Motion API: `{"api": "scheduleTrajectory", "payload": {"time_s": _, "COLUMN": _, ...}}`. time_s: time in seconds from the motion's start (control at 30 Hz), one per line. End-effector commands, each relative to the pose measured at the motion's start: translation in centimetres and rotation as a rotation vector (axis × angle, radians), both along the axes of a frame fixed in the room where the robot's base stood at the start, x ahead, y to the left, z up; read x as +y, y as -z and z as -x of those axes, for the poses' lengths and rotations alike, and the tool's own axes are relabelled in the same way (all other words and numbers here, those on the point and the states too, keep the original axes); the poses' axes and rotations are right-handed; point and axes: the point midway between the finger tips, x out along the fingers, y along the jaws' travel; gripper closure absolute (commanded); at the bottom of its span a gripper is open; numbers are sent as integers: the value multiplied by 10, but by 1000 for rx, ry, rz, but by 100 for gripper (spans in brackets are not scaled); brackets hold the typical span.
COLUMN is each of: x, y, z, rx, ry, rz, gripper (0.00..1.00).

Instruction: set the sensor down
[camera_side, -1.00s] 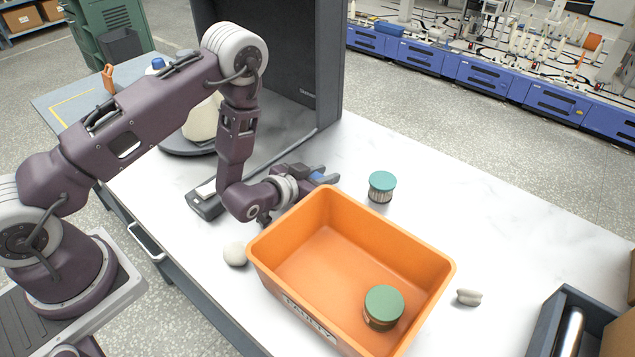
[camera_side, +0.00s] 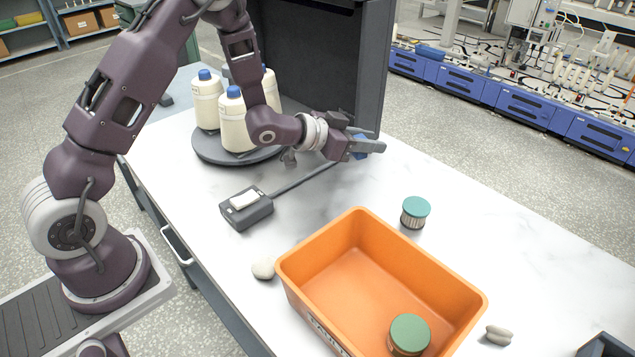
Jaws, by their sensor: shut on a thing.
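My gripper (camera_side: 358,145) is at the upper middle of the side view, above the white table by the right wall of the dark cabinet. It is shut on a small blue thing (camera_side: 362,148), which I take to be the sensor. The fingers hide most of it, so its full shape does not show. The blue thing appears held clear of the table, though its exact height is hard to tell.
An orange bin (camera_side: 316,300) holds a green-lidded jar (camera_side: 409,336). Another jar (camera_side: 415,213) stands behind it. A dark device (camera_side: 247,210), pale stones (camera_side: 264,268) (camera_side: 499,335) and white bottles (camera_side: 233,120) on a round platform are nearby. Table right of my gripper is clear.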

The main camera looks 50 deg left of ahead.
Motion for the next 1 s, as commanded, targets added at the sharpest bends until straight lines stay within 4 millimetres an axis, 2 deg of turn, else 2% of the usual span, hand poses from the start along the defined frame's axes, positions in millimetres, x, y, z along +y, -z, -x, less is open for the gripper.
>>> {"api": "scheduleTrajectory", "payload": {"time_s": 0.07, "x": 20, "y": -4, "z": 0, "rx": -5, "ry": 99, "rz": -3, "gripper": 100}}
{"api": "scheduleTrajectory", "payload": {"time_s": 0.13, "x": 39, "y": -1, "z": 8, "rx": -1, "ry": 198, "rz": -1, "gripper": 100}}
{"api": "scheduleTrajectory", "payload": {"time_s": 0.3, "x": 91, "y": 17, "z": 42, "rx": 3, "ry": 389, "rz": 3, "gripper": 100}}
{"api": "scheduleTrajectory", "payload": {"time_s": 0.4, "x": 108, "y": 24, "z": 55, "rx": 2, "ry": 444, "rz": 5, "gripper": 100}}
{"api": "scheduleTrajectory", "payload": {"time_s": 0.47, "x": 113, "y": 31, "z": 60, "rx": 4, "ry": 459, "rz": 5, "gripper": 100}}
{"api": "scheduleTrajectory", "payload": {"time_s": 0.6, "x": 113, "y": 64, "z": 62, "rx": 7, "ry": 470, "rz": 8, "gripper": 100}}
{"api": "scheduleTrajectory", "payload": {"time_s": 0.9, "x": 113, "y": 120, "z": 62, "rx": 4, "ry": 469, "rz": 6, "gripper": 100}}
{"api": "scheduleTrajectory", "payload": {"time_s": 1.0, "x": 113, "y": 127, "z": 62, "rx": 1, "ry": 469, "rz": 4, "gripper": 100}}
